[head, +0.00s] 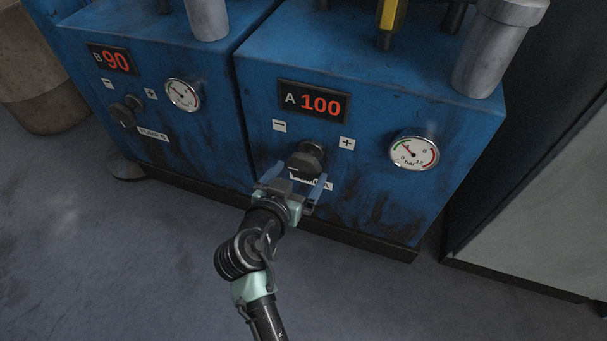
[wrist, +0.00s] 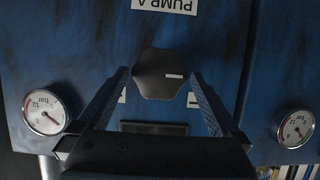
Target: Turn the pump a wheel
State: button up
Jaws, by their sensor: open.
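The pump A wheel (head: 308,158) is a dark knob on the front of the right blue unit, below a red display reading A 100 (head: 314,101). It also shows in the wrist view (wrist: 160,73), with a white line on its face. My gripper (head: 295,180) is open and just in front of the wheel, slightly below it in the head view. In the wrist view my gripper's fingers (wrist: 161,79) flank the wheel, with gaps visible on both sides near the tips. I cannot tell how deep the wheel sits between them. My gripper partly hides the PUMP A label (wrist: 165,5) in the head view.
Minus (head: 279,125) and plus (head: 347,143) signs flank the wheel. A pressure gauge (head: 414,152) is to its right. The left unit has a B 90 display (head: 117,61), its own knob (head: 126,110) and gauge (head: 183,94). Floor in front is clear.

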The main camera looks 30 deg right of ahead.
aim_at(302, 172)
jog(key=shift+b+x, duration=0.65)
jog(key=shift+x, duration=1.15)
jog(key=c, duration=1.1)
jog(key=shift+o, duration=0.2)
jog(key=shift+s+n+g+h+p, duration=0.1)
jog(key=shift+n+g+h+p, duration=0.3)
jog(key=shift+n+g+p, duration=0.4)
jog(key=shift+n+g+h, duration=0.4)
jog(key=shift+n+h, duration=0.2)
jog(key=shift+n, duration=0.9)
jog(key=shift+s+f, duration=0.1)
